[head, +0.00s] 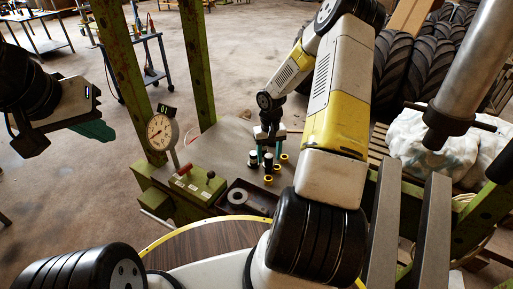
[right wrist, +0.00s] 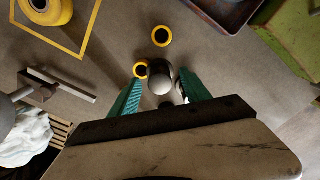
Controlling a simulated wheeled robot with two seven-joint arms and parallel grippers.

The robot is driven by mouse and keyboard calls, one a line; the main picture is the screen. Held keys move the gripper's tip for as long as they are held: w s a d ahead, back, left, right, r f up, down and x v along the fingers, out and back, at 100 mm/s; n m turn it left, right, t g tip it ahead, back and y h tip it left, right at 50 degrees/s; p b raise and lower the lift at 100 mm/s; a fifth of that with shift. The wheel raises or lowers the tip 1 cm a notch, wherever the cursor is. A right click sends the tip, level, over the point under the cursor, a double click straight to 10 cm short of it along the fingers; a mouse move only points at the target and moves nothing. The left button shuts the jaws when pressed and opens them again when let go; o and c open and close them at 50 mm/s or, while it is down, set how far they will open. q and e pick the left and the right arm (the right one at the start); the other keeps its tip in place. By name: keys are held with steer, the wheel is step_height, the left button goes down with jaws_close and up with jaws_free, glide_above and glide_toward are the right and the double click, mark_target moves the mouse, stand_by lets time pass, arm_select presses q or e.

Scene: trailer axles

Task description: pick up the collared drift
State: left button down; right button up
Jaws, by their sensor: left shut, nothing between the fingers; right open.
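My right gripper (head: 268,152) points down over the grey bench top, its teal fingers apart. In the right wrist view, a rounded grey top of an upright drift (right wrist: 160,80) lies between the open fingers, which stand apart from it. I cannot make out a collar on it. In the head view, a small dark-topped upright piece (head: 252,158) stands just left of the right gripper. My left gripper (head: 97,130) is shut and empty, far to the left above the floor.
Black-and-yellow rings lie close by, one (right wrist: 161,36) ahead of the fingers and one (right wrist: 141,70) beside the left finger. A dark tray (head: 250,197) with a metal ring and a green press with a dial gauge (head: 160,132) are left of the right gripper.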

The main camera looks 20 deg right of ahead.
steer(key=shift+f, duration=0.4)
steer(key=shift+c, duration=0.4)
jaws_close()
stand_by(0.8)
